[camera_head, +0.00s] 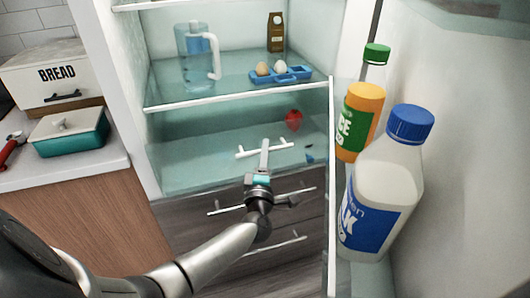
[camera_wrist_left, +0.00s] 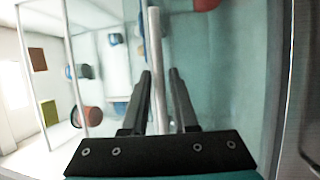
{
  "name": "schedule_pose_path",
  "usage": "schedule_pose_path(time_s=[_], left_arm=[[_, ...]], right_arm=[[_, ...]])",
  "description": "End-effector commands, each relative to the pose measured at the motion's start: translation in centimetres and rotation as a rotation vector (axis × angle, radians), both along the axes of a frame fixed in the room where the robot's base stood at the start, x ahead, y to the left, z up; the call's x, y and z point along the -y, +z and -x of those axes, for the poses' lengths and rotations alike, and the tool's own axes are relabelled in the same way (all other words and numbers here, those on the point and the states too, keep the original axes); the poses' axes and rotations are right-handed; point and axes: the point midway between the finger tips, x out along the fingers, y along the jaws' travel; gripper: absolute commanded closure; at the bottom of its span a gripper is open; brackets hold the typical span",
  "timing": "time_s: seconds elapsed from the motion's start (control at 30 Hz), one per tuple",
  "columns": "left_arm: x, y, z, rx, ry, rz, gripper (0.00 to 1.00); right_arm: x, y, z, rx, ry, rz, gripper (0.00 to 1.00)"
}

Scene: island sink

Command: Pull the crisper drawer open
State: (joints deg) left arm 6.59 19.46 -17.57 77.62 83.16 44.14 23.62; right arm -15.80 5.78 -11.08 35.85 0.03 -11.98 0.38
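The crisper drawer (camera_head: 190,165) is a clear, bluish bin low in the open fridge, with a white bar handle (camera_head: 246,153) across its front. It looks closed. My left gripper (camera_head: 265,147) reaches up to the middle of this handle in the head view. In the left wrist view the handle (camera_wrist_left: 155,45) runs lengthwise between the two dark fingers of my left gripper (camera_wrist_left: 162,75). The fingers are apart, one on each side of the bar, with a visible gap on the right side. My right gripper is not in view.
Dark drawers with bar handles (camera_head: 285,244) lie below. A shelf above holds a pitcher (camera_head: 193,60), an egg tray (camera_head: 290,74) and a carton (camera_head: 276,33). The fridge door at right holds a milk bottle (camera_head: 385,185) and a juice bottle (camera_head: 360,115). A counter (camera_head: 60,172) stands at left.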

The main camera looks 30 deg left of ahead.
Motion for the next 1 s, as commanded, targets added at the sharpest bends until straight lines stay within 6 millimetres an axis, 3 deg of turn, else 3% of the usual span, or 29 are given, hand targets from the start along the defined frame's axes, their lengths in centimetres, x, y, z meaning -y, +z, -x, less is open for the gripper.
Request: schedule_pose_path(time_s=[0.37,0.63,1.0], left_arm=[[-0.26,0.14,-0.51,0.000,-0.001,0.000,0.73],[-0.24,0.12,-0.49,0.000,-0.001,0.000,1.00],[-0.23,0.10,-0.48,-0.001,-0.001,0.000,1.00]], right_arm=[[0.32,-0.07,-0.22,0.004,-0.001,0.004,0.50],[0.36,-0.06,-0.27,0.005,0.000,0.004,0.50],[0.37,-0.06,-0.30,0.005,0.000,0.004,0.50]])
